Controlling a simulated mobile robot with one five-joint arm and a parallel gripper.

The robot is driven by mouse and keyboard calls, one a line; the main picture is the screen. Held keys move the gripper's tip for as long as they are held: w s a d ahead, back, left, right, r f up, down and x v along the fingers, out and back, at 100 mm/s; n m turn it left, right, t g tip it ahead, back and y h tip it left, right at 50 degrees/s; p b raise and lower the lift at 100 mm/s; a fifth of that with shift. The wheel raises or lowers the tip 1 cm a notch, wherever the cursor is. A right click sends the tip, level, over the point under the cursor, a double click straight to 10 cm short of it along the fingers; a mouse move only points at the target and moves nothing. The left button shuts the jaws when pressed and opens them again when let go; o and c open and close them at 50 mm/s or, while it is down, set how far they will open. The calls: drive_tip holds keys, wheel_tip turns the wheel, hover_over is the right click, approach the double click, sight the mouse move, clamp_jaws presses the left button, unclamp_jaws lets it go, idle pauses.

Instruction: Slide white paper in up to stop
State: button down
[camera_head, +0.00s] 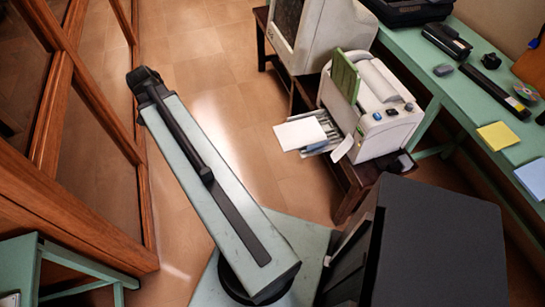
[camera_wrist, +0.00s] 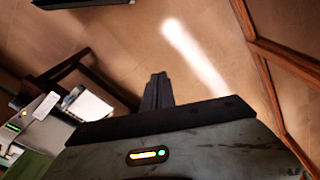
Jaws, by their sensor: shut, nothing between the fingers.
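The white paper (camera_head: 300,133) lies flat on the extended tray (camera_head: 328,128) at the left front of a white printer (camera_head: 388,132). Most of the sheet sticks out of the printer. It also shows in the wrist view (camera_wrist: 91,105) at the left, beside the printer's side. My gripper (camera_wrist: 158,76) is shut and empty, with its dark fingers over bare floor. It is apart from the paper, which lies to its left in the wrist view. How far the paper's inner edge reaches into the tray cannot be told.
The printer stands on a dark wooden bench (camera_head: 352,185), next to an old monitor (camera_head: 310,35). A green table (camera_head: 455,95) with several small items runs along the right. A wood-framed glass partition (camera_head: 75,110) stands at left. Tiled floor (camera_head: 215,75) between is clear.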

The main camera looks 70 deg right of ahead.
drive_tip(key=s+d+f+m+g+b, duration=0.1)
drive_tip(key=s+d+f+m+b, duration=0.55)
drive_tip(key=s+d, duration=0.4)
drive_tip(key=s+d+f+m+g+b, duration=0.1)
drive_tip(key=s+d+f+m+b, duration=0.45)
drive_tip(key=s+d+f, duration=0.45)
drive_tip(key=s+b+x, duration=0.1)
drive_tip(key=b+x, duration=0.9)
drive_tip(key=shift+m+h, duration=0.3)
drive_tip(key=s+d+r, duration=0.1)
drive_tip(key=s+d+r+p, duration=0.1)
drive_tip(key=s, duration=0.1)
drive_tip(key=shift+s+p, duration=0.15)
drive_tip(key=shift+p, duration=0.15)
drive_tip(key=shift+r, duration=0.1)
